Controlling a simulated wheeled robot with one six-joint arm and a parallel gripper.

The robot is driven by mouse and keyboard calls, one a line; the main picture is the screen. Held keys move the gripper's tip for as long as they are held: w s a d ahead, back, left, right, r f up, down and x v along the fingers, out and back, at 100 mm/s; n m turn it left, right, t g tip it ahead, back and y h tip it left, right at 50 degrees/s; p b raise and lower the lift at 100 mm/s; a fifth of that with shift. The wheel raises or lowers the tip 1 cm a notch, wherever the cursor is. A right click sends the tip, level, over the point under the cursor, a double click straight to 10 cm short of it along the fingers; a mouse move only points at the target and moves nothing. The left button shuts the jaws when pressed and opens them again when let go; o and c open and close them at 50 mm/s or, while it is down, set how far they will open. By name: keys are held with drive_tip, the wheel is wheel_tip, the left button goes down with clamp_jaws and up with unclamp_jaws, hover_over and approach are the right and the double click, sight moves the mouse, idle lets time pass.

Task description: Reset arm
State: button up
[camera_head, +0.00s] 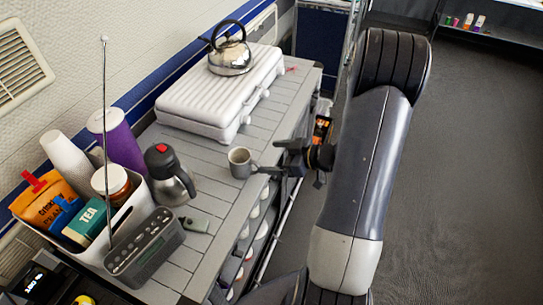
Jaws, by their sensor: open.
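My gripper (275,157) is open and empty at the right edge of the counter (207,183). Its dark fingers point left toward a grey mug (239,163). The mug stands upright on the counter, just left of the fingertips. The lower finger is close to the mug's right side; I cannot tell whether they touch. My arm extends along the right of the counter, over the floor.
A white ribbed case (215,92) with a steel kettle (230,57) on it stands farther back. A steel jug (168,177), a grey radio (145,247) with a tall antenna and a filled bin (130,213) stand left. The floor (465,180) at right is clear.

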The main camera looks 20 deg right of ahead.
sight(230, 155)
drive_tip(key=p+x, duration=0.1)
drive_tip(key=x, duration=1.1)
drive_tip(key=shift+f, duration=0.3)
drive_tip(key=shift+r, duration=0.6)
drive_tip(key=shift+f, duration=0.1)
